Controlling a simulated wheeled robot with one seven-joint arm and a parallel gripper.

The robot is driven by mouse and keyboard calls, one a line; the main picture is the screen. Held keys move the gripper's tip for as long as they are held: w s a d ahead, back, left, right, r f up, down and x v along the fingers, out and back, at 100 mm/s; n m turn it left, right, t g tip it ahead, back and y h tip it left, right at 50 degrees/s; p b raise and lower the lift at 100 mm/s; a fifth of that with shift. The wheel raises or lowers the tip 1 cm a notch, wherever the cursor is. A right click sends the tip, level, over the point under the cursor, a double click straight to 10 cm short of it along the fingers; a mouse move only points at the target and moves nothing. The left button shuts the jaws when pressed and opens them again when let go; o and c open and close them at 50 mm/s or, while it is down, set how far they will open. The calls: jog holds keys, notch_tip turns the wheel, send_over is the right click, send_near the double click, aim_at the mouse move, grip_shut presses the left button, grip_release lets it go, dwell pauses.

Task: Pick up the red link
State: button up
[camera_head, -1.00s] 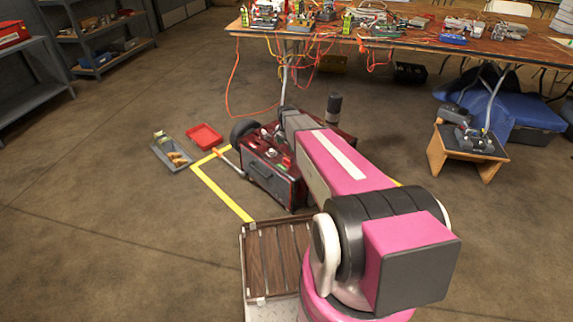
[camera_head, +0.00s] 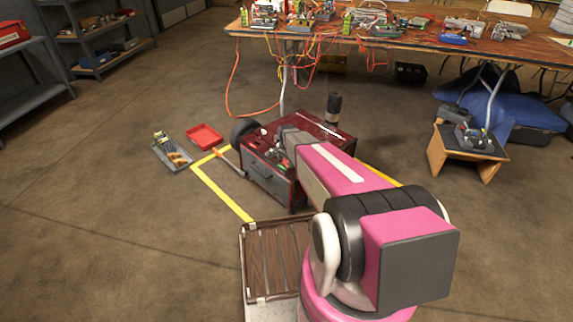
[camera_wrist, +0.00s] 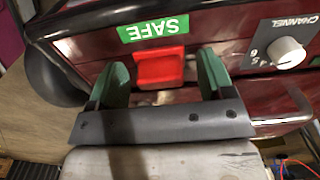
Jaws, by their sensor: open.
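The red link (camera_wrist: 159,68) is a red block on the front of a dark red cabinet, just below a green SAFE label (camera_wrist: 153,28) in the wrist view. My gripper (camera_wrist: 162,74) is open, with one green finger on each side of the red link. A gap shows between the link and the right finger; whether either finger touches it I cannot tell. In the head view the cabinet (camera_head: 268,176) stands on the floor in front of my arm. The link cannot be made out clearly there.
A white knob (camera_wrist: 287,51) marked CHANNEL is to the right of the link. A red tray (camera_head: 204,136) and a grey tray (camera_head: 171,152) with items lie on the floor left of the cabinet. A cluttered table (camera_head: 400,42) with hanging cables stands behind.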

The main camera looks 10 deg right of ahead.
jog(key=c, duration=1)
jog(key=shift+r, duration=0.15)
